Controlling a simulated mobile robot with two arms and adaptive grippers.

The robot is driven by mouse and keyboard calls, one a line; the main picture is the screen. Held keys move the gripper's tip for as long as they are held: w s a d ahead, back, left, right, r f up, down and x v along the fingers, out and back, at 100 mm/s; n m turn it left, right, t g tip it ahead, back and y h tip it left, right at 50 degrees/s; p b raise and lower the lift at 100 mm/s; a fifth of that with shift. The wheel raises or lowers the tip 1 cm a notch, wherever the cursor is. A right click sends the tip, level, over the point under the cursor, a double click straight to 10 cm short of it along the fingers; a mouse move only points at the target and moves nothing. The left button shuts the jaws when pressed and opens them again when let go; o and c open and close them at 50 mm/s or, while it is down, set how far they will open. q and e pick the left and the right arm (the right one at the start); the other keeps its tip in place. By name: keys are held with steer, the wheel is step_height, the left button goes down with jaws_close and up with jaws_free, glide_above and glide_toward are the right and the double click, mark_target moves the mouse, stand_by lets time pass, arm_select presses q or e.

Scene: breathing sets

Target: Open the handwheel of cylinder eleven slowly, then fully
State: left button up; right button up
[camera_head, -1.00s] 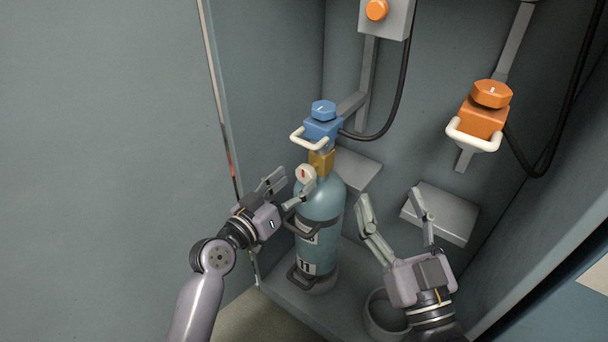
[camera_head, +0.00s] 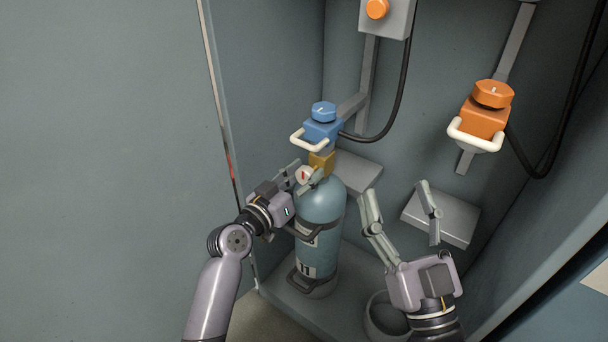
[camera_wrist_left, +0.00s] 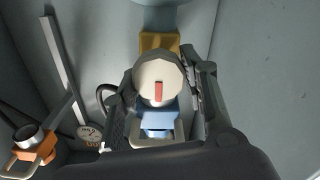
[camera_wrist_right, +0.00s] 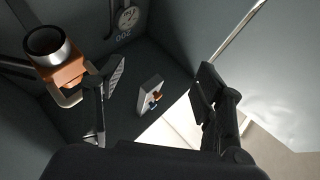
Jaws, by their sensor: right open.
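Cylinder eleven (camera_head: 318,225) is a teal bottle marked 11, standing upright in the cabinet. Its brass valve (camera_head: 321,162) carries a pale round handwheel (camera_head: 303,174) with a red mark, facing front left. The left wrist view shows the handwheel (camera_wrist_left: 158,72) face-on, its red mark upright. My left gripper (camera_head: 305,177) has one finger on either side of the handwheel. I cannot tell whether the fingers press on it. A blue connector (camera_head: 322,130) with a white handle and blue knob sits on top of the valve. My right gripper (camera_head: 400,205) is open and empty, right of the cylinder.
An orange connector (camera_head: 483,120) with a white handle hangs on the back wall at right, with a black hose. Grey blocks (camera_head: 440,214) stick out below. An empty ring holder (camera_head: 380,318) is on the floor beside the cylinder. A wall (camera_head: 110,150) fills the left.

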arm_select(q)
steer(key=c, duration=0.6)
arm_select(e)
steer(key=shift+w+f, duration=0.1)
